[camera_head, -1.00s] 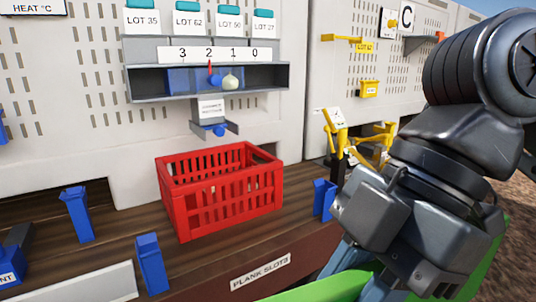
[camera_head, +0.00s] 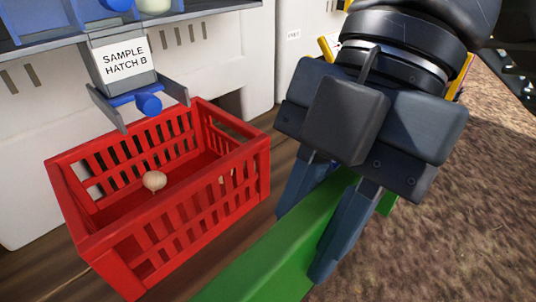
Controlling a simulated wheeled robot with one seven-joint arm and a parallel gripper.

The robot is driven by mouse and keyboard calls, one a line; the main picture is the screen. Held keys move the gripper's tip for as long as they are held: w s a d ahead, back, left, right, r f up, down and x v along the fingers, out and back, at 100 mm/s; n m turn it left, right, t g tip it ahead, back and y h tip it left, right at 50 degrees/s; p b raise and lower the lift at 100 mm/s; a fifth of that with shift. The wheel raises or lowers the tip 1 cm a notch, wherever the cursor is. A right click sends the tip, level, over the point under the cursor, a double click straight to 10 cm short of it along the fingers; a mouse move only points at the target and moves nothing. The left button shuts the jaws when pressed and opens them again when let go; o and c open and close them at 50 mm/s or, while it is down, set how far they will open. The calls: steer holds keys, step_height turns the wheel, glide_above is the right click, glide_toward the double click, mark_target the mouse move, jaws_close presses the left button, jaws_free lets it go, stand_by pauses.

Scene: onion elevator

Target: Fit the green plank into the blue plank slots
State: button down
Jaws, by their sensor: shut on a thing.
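The green plank (camera_head: 268,262) runs diagonally from the bottom middle of the head view up to the right, beneath my gripper. My gripper (camera_head: 301,245) is shut on the plank, with one finger on each side of it. The gripper body hides part of the plank, and its near end runs out of the picture. The blue plank slots do not show in the current view. I cannot tell how high the plank is above the bench.
A red crate (camera_head: 110,242) stands on the wooden bench (camera_head: 27,286) left of the plank, with an onion (camera_head: 154,181) inside. Brown ground (camera_head: 455,235) lies at the right.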

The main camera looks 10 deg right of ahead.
steer(key=shift+w+a, duration=0.15)
steer(key=shift+w, duration=0.3)
steer(key=w, duration=0.1)
steer(key=w+a, duration=0.2)
steer(key=shift+w+a+f, duration=0.2)
steer(key=shift+w+f, duration=0.05)
steer(key=shift+w, duration=0.05)
